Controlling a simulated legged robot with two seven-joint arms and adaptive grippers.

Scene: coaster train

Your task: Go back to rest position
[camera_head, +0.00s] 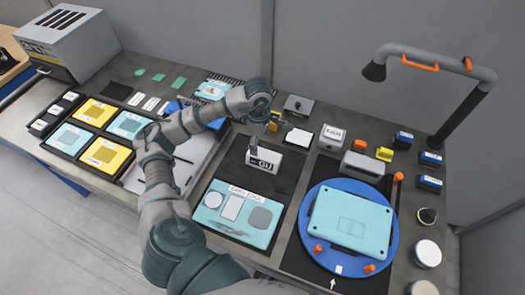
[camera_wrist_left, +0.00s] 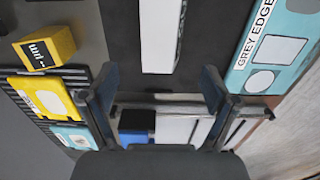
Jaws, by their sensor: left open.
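My left arm reaches up from the bottom of the head view and bends over the bench. My left gripper (camera_head: 268,127) hangs above the dark mat, close to a white lettered block (camera_head: 263,160). In the left wrist view my left gripper (camera_wrist_left: 160,85) has its two dark fingers apart, with nothing held between them. The white block (camera_wrist_left: 160,38) stands on the dark mat beyond the fingertips, apart from them in that view. My right gripper is in neither view.
A teal panel (camera_head: 238,217) lies in front of the block. A blue turntable (camera_head: 377,252) carries a teal case (camera_head: 351,220) at right. A lamp (camera_head: 480,80) arches at the back right. Yellow and teal tiles (camera_head: 95,112) fill a tray at left. A wall (camera_head: 350,40) closes the back.

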